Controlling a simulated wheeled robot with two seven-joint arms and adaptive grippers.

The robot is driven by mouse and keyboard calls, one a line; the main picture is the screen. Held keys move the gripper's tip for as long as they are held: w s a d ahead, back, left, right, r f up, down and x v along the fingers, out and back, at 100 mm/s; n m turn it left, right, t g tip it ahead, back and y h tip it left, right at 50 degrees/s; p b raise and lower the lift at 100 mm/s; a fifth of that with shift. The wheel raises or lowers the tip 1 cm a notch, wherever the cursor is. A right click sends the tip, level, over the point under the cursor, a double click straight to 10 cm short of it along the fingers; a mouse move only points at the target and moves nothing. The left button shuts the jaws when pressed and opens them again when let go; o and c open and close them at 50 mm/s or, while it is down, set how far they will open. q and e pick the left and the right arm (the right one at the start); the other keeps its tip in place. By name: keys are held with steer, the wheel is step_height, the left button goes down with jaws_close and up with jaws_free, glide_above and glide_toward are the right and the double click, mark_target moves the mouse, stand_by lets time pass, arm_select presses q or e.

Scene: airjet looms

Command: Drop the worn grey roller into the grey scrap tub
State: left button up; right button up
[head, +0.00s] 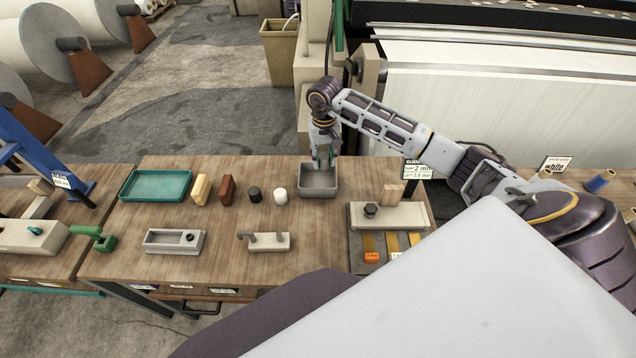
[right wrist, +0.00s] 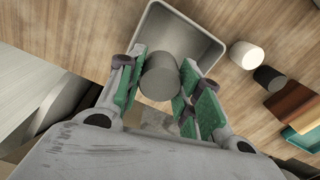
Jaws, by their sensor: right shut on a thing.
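The worn grey roller (right wrist: 160,78) is a short grey cylinder between the green-padded fingers of my right gripper (right wrist: 162,88) in the right wrist view. The gripper is shut on it. The grey scrap tub (head: 318,193) is a small open box near the back edge of the wooden table. In the head view my right gripper (head: 322,155) points down at the tub, over its back part, and hides the roller. In the right wrist view the tub (right wrist: 212,48) lies below and beyond the roller. The roller's exact height over the tub is unclear. My left gripper is not in view.
A white roller (head: 280,195) and a black roller (head: 254,194) stand left of the tub. Brown and tan blocks (head: 226,190) and a green tray (head: 156,186) are further left. A grey fixture (head: 270,242) lies in front. A loom (head: 480,95) stands behind the table.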

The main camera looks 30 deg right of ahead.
steer(key=shift+f+b, duration=0.65)
steer(key=shift+f, duration=0.95)
steer(key=shift+f+b, duration=0.3)
steer(key=shift+f, duration=0.65)
steer(key=o, duration=0.7)
steer(key=shift+c, duration=0.2)
steer(key=o, duration=0.5)
steer(key=shift+c, duration=0.2)
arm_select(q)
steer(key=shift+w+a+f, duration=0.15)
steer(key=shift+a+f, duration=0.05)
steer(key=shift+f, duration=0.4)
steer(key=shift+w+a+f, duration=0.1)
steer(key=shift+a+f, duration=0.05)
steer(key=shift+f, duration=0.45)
